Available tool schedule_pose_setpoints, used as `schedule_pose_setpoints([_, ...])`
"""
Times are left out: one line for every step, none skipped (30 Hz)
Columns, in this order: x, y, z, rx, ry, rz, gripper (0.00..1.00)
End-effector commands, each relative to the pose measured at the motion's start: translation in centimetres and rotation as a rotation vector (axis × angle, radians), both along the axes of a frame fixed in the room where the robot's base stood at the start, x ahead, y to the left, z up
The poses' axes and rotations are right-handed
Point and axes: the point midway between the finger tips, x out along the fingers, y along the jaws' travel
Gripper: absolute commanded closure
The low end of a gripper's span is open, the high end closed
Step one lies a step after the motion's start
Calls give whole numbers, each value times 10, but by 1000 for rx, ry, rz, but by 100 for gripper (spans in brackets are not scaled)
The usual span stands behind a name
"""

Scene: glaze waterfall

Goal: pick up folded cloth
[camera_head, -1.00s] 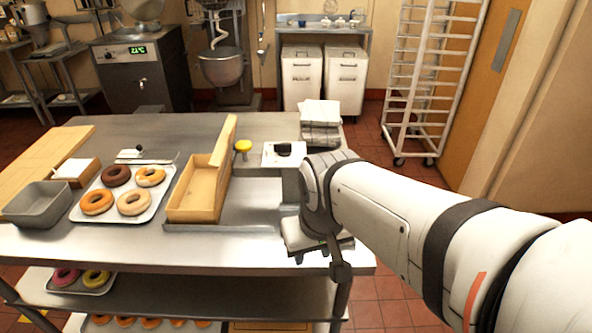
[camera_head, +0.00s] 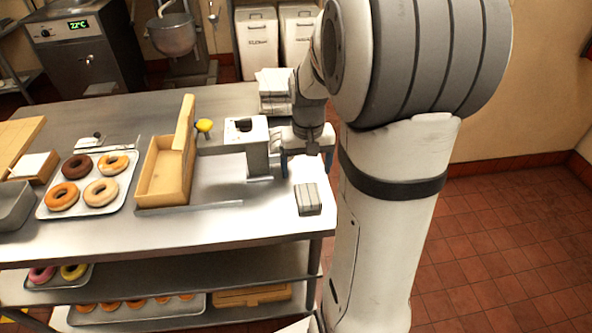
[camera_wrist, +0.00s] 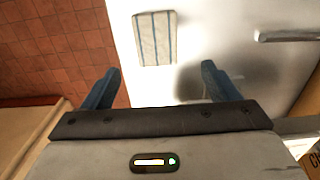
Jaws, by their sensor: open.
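The folded cloth (camera_head: 308,199) lies flat on the steel table near its front right corner. It is pale with dark stripes, and in the wrist view the cloth (camera_wrist: 155,38) lies ahead of my fingers, near the table edge. My gripper (camera_head: 306,158) is above the table, just behind the cloth in the head view. In the wrist view my gripper (camera_wrist: 160,88) has its blue fingers spread wide with nothing between them. The cloth is apart from both fingers.
A stack of folded cloths (camera_head: 272,84) is at the table's back right. A white-topped stand (camera_head: 246,136) is left of my gripper. A wooden box (camera_head: 165,172) and a tray of donuts (camera_head: 82,208) are further left. The table's right edge is close to the cloth.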

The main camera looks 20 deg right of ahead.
Motion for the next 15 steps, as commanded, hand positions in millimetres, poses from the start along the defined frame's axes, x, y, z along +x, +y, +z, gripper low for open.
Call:
schedule_pose_setpoints([1, -2, -4, 1, 5, -4, 18])
schedule_pose_setpoints([1, -2, -7, 1, 5, -4, 18])
schedule_pose_setpoints([1, -3, -12, 2, 7, -5, 18])
schedule_pose_setpoints([1, -3, -15, 2, 8, -4, 18])
schedule_pose_setpoints([1, -2, -19, 2, 7, -4, 18])
schedule_pose_setpoints([1, -2, -23, 2, 6, -4, 18])
schedule_pose_setpoints([0, -2, -26, 2, 6, -4, 18])
schedule_pose_setpoints([0, -2, -29, 2, 6, -4, 18])
schedule_pose_setpoints([-1, -3, -34, 2, 8, -4, 18])
schedule_pose_setpoints([-2, -3, -37, 2, 7, -4, 18])
schedule_pose_setpoints([-3, -3, -41, 2, 7, -4, 18])
schedule_pose_setpoints([-4, -3, -48, 2, 8, -4, 18])
schedule_pose_setpoints([-5, -3, -53, 3, 10, -4, 18])
schedule_pose_setpoints([-6, -4, -57, 2, 8, -4, 18])
schedule_pose_setpoints([-5, -4, -64, 2, 7, -3, 18])
